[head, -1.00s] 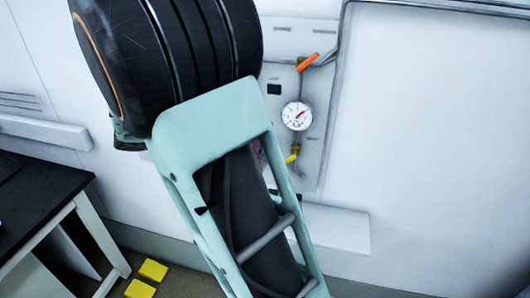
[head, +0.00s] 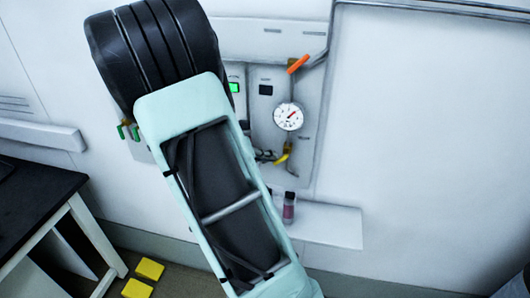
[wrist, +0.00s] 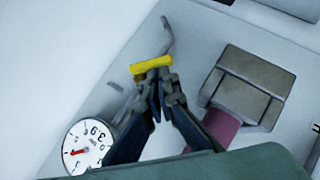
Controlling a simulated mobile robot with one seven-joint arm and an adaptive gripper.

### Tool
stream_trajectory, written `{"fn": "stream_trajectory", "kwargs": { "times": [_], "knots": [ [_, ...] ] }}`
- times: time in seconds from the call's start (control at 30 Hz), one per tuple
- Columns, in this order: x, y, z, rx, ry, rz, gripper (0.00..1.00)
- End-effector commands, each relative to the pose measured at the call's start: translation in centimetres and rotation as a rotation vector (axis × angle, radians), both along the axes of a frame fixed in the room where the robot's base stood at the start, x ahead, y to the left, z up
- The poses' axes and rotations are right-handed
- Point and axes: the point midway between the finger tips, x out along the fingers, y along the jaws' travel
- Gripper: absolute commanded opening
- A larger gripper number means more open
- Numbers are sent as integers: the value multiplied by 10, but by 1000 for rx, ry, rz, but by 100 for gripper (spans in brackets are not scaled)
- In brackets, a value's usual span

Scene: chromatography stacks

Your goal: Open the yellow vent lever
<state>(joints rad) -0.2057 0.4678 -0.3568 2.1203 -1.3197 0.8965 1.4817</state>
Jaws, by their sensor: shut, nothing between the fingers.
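The yellow vent lever (head: 283,160) is on the wall panel below the round gauge. In the wrist view the yellow lever (wrist: 151,66) lies crosswise on a brass-coloured fitting, just past my fingertips. My gripper (wrist: 160,88) is shut with nothing between its fingers. Its tips are close to the lever's underside in that picture; I cannot tell whether they touch it. In the head view my gripper (head: 264,155) shows only as a small dark part just left of the lever, mostly hidden behind my arm.
The gauge (head: 288,116) and an orange lever (head: 298,63) are above the yellow lever. A shelf (head: 335,226) below bears a small pinkish vial (head: 289,208). In the wrist view a grey block with a pink cylinder (wrist: 222,126) is right of my fingers. Yellow blocks (head: 149,269) lie on the floor.

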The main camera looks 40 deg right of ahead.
Motion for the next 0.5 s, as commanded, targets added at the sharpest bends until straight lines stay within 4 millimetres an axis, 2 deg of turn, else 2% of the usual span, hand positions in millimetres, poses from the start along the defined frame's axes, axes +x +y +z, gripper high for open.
{"fn": "stream_trajectory", "kwargs": {
  "times": [0.5],
  "knots": [
    [1, 0, -4, -30, 35, -1, 0]
  ]
}}
